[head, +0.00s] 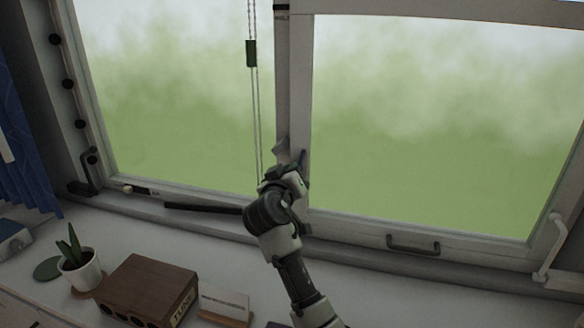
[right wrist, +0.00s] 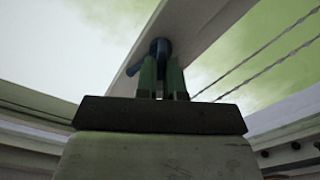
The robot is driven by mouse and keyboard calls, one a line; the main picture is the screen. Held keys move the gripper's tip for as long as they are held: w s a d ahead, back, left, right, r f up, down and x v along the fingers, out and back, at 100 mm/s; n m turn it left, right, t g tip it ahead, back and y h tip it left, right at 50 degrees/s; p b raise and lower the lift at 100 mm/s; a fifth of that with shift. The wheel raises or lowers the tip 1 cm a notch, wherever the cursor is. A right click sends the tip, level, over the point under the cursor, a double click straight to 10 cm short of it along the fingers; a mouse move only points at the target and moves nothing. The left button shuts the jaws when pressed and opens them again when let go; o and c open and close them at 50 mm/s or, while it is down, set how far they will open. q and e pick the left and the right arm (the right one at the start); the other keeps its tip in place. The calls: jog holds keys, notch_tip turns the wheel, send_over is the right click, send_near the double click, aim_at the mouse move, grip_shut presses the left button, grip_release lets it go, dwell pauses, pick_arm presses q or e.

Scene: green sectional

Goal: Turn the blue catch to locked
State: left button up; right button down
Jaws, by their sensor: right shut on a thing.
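The blue catch (right wrist: 160,47) is on the pale window post (right wrist: 190,32), between the two panes. In the right wrist view its dark blue round end shows beyond my fingers, and a blue part (right wrist: 134,68) sticks out at the left. My right gripper (right wrist: 162,78) is shut on the catch, with one greenish finger on each side. In the head view my right gripper (head: 286,170) is against the post, and only a small blue bit of the catch (head: 302,157) shows. The gripped part is mostly hidden. My left gripper is not in view.
A pull cord with a green weight (head: 251,53) hangs just left of the post. A grey handle (head: 412,245) is on the right sash. Below, the sill holds a potted plant (head: 79,270), a brown wooden box (head: 150,288) and a card on a stand (head: 224,303).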

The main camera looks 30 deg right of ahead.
jog(key=shift+w+f+n+p, duration=0.1)
jog(key=shift+n+p, duration=1.9)
jog(key=shift+n, duration=1)
jog(key=shift+w+f+n+p, duration=0.1)
jog(key=shift+n+p, duration=1.85)
jog(key=shift+n, duration=1.05)
jog(key=c, duration=1.2)
grip_release()
jog(key=shift+f, duration=0.1)
jog(key=shift+c, duration=0.2)
jog(key=b+v, duration=0.3)
jog(key=v, duration=0.7)
jog(key=shift+f, duration=0.2)
